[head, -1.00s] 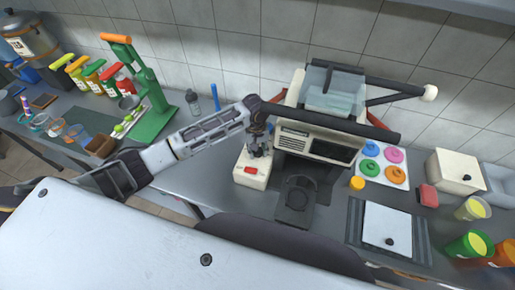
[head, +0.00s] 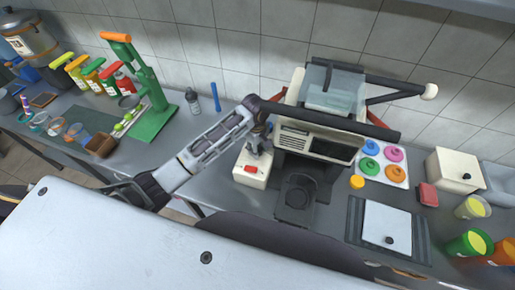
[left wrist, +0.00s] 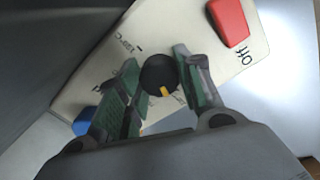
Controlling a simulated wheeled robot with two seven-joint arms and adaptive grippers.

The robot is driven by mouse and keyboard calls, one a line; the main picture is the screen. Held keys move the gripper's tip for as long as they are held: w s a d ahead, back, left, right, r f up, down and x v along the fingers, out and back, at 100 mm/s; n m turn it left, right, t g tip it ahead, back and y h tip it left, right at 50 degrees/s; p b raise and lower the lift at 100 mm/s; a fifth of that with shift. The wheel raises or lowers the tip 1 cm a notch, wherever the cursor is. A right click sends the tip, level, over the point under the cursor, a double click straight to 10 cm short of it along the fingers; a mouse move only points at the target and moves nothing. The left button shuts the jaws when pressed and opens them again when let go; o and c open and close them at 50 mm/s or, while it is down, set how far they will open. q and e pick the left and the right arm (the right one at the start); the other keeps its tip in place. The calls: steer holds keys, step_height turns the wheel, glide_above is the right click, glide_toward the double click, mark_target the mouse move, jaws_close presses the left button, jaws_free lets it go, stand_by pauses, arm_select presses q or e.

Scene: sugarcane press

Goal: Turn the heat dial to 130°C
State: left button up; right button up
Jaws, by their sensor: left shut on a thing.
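The heat dial (left wrist: 157,72) is a round black knob with a yellow mark, on a cream control box (head: 243,178). In the left wrist view the yellow mark points down and slightly right, towards my gripper's base. My left gripper (left wrist: 158,78) is shut on the dial, with one green-padded finger on each side of it. In the head view the gripper (head: 257,146) is over the back of the box and hides the dial. A temperature marking (left wrist: 128,44) on the box face is upside down and hard to read. My right gripper is not in view.
A red switch (left wrist: 230,20) beside the word "Off" sits on the box. A cream press machine (head: 318,135) stands just right of the box, with a dark plate (head: 296,200) in front. A green hand press (head: 150,105) stands to the left.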

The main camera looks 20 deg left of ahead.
arm_select(q)
steer(key=shift+a, duration=0.1)
steer(key=o, duration=1)
steer(key=shift+o, duration=0.2)
step_height(320, 180, up, 12)
steer(key=shift+s, duration=0.15)
stand_by(0.5)
